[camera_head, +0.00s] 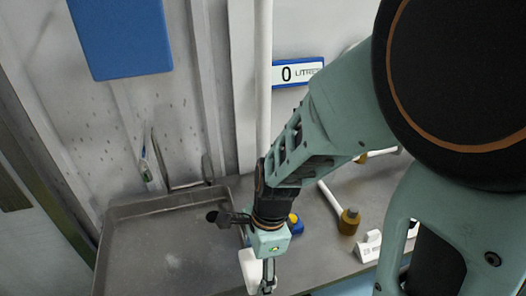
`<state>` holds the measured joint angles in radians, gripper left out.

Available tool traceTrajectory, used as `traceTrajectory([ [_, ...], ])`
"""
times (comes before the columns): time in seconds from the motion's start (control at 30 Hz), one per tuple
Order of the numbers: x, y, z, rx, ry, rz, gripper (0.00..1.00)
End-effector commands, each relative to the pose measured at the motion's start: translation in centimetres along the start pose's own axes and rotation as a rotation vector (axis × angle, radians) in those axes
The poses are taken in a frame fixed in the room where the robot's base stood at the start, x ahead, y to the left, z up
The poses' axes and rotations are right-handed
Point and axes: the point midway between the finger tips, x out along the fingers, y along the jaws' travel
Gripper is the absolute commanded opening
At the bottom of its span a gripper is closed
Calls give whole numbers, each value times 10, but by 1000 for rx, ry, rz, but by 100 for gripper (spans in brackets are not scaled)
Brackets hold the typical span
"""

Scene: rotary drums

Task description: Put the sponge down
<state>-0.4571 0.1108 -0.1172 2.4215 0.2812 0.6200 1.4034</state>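My gripper (268,281) points down at the bottom middle of the head view, over the front of the grey worktop. Its fingers are small and partly cut off by the bottom edge, so I cannot tell if they are open or shut. A white block (250,269) shows right beside the fingers on their left; it may be the sponge, but I cannot tell if it is held. A small blue and yellow object (296,224) lies on the worktop just behind my wrist, partly hidden by it.
A grey raised-rim tray (150,212) fills the left of the worktop (318,240). A white-handled tool with a brass-coloured head (348,221) and a white label block (368,247) are on the right. A "0 LITRES" sign (298,72) and blue panel (122,38) are on the wall.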

Motion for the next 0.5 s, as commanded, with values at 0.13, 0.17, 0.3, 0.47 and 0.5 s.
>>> traceTrajectory([
  [0.13,20,-27,-24,3,0,-1,33],
  [0.17,23,-32,-28,1,1,-1,33],
  [0.3,40,-42,-38,-1,0,0,33],
  [0.47,55,-54,-50,-1,1,-1,33],
  [0.5,57,-56,-52,-2,1,-1,33],
])
